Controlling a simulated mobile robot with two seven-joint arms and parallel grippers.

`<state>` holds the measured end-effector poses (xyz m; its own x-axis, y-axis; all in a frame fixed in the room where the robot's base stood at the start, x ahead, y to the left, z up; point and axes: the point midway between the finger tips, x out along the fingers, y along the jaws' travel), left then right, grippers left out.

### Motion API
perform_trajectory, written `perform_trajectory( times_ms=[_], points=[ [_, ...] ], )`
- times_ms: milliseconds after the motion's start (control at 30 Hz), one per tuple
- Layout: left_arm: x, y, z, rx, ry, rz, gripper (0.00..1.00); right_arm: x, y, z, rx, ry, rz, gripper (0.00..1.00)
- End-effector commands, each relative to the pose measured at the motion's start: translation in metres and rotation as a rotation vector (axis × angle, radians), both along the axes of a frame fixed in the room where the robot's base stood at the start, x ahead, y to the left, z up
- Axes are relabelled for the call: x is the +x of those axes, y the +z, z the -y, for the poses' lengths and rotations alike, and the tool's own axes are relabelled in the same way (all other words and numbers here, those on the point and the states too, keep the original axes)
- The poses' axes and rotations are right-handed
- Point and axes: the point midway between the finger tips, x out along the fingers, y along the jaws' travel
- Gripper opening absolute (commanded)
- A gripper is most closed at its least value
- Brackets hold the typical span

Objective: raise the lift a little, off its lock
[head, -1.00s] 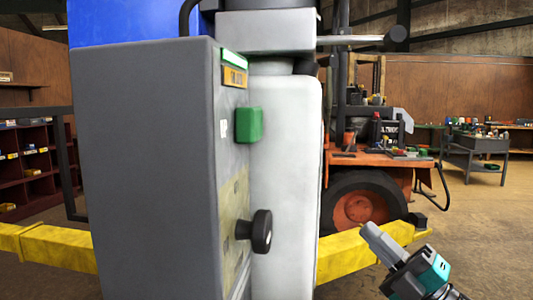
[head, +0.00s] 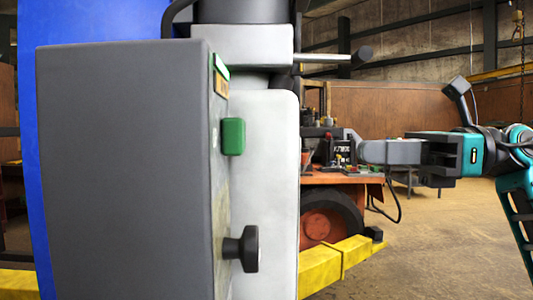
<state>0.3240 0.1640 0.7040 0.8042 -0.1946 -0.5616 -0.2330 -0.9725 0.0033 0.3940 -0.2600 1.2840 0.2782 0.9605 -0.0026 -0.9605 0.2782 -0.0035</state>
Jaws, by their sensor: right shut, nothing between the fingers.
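The lift's grey control box (head: 125,170) fills the left of the head view, fixed beside a pale grey post part (head: 268,190). A green button (head: 233,137) sticks out from the box's right side. A black knob (head: 243,248) sits below it on the same side. My right gripper (head: 362,152) comes in from the right, shut and empty, its fingers pointing left at about the height of the green button. In the picture it is to the right of the button, with a gap between them. My left gripper is not in view.
A yellow lift arm (head: 335,265) runs low to the right of the post. An orange vehicle (head: 335,180) with a black tyre stands behind. A short bar with a black end (head: 361,54) sticks out above my gripper. Open floor lies at the lower right.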

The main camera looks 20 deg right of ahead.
Motion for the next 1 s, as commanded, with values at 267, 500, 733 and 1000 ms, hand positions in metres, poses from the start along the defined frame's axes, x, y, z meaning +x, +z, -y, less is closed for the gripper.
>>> perform_trajectory(
  times_ms=[267,500,733,1000],
  points=[
    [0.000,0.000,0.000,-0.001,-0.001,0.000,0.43,0.001,0.000,-0.004,0.002,0.002,-0.002,0.00],
    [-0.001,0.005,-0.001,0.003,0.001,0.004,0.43,0.011,0.002,-0.040,0.003,0.007,-0.001,0.00],
    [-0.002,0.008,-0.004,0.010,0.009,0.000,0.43,0.024,0.002,-0.088,0.005,0.008,-0.002,0.00],
    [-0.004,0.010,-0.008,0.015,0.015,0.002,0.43,0.036,0.001,-0.126,0.005,0.005,-0.003,0.00]
  ],
)
